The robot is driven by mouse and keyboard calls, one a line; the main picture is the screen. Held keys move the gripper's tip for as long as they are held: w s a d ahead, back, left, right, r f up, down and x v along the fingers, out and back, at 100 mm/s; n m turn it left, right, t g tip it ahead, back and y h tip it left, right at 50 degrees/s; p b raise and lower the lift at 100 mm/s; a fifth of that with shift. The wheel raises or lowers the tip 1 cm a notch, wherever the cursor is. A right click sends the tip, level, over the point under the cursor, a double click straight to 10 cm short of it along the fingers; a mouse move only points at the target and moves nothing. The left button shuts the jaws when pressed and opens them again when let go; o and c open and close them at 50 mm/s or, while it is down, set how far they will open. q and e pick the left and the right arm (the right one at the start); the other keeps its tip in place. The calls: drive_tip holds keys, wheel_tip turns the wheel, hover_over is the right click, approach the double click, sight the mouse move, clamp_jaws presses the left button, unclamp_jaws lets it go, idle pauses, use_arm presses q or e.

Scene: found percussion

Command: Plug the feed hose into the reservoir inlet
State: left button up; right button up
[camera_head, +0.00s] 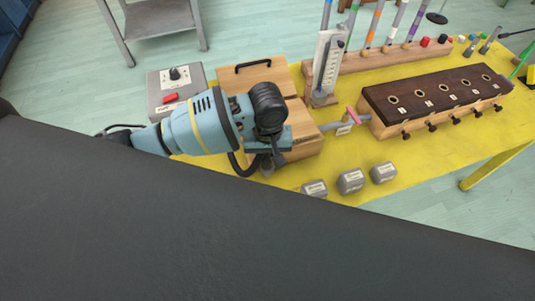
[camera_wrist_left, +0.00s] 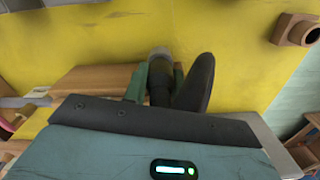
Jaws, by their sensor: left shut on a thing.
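My left gripper (camera_head: 272,158) points down at the near side of a wooden box (camera_head: 298,148) on the yellow table. It is shut on the end of the black feed hose (camera_head: 240,166), which curves below the gripper. In the left wrist view, a short grey end piece (camera_wrist_left: 160,54) shows between a green-grey part and a dark part of the gripper. The wooden box, which may be the reservoir, has a raised back section with a black handle (camera_head: 259,66). I cannot make out the inlet, nor whether the hose end touches the box. My right gripper is not in view.
A grey control box (camera_head: 176,88) with a knob and red switch stands left. A grey pipe with a pink lever (camera_head: 352,115) leads to a dark-topped chest (camera_head: 432,94). Several grey blocks (camera_head: 350,181) sit near the front edge.

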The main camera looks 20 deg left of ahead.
use_arm(q)
drive_tip(key=shift+f, duration=0.45)
drive_tip(key=o, duration=1.1)
drive_tip(key=shift+c, duration=0.2)
drive_tip(key=shift+r, duration=3.9)
